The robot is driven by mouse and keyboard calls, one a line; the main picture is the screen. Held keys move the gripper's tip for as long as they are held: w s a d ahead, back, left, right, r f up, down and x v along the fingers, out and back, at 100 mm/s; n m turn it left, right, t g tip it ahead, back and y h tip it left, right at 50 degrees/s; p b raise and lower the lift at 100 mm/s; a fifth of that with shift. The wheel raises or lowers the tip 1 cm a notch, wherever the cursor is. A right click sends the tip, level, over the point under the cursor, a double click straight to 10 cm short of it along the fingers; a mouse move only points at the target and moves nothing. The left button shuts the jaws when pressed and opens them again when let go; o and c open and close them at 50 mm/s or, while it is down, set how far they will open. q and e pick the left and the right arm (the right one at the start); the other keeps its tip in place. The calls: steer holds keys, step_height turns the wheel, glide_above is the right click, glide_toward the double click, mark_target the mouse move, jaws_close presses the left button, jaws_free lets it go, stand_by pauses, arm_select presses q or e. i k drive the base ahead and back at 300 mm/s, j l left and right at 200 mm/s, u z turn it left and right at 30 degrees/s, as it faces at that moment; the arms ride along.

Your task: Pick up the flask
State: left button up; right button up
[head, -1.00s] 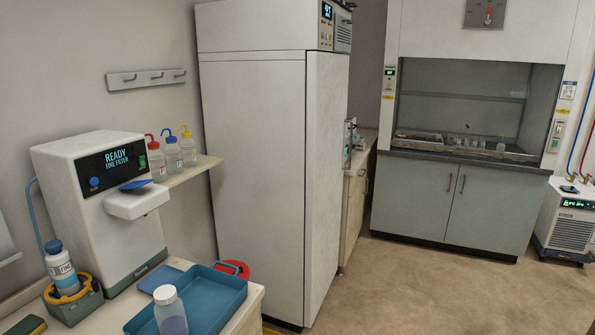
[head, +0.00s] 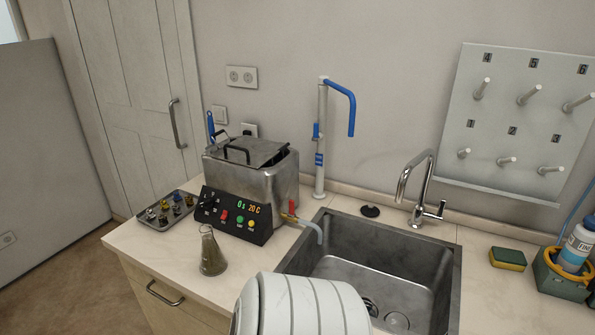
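The flask (head: 212,254) is a clear conical glass flask with dark, brownish contents in its lower part. It stands upright on the pale counter in the head view, in front of the water bath's control panel and left of the sink. A white rounded part with grey bands, likely one of my arm links, rises at the bottom centre, to the right of the flask and apart from it in the picture. Neither gripper shows in the view.
A steel water bath (head: 262,172) with a lid stands behind the flask. A small tray (head: 166,222) of coloured items lies to the left. The sink (head: 447,290) with a tap (head: 420,190) is to the right. A sponge (head: 507,258) lies right of the sink.

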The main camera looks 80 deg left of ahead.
mark_target(213, 262)
steer(key=u, duration=3.35)
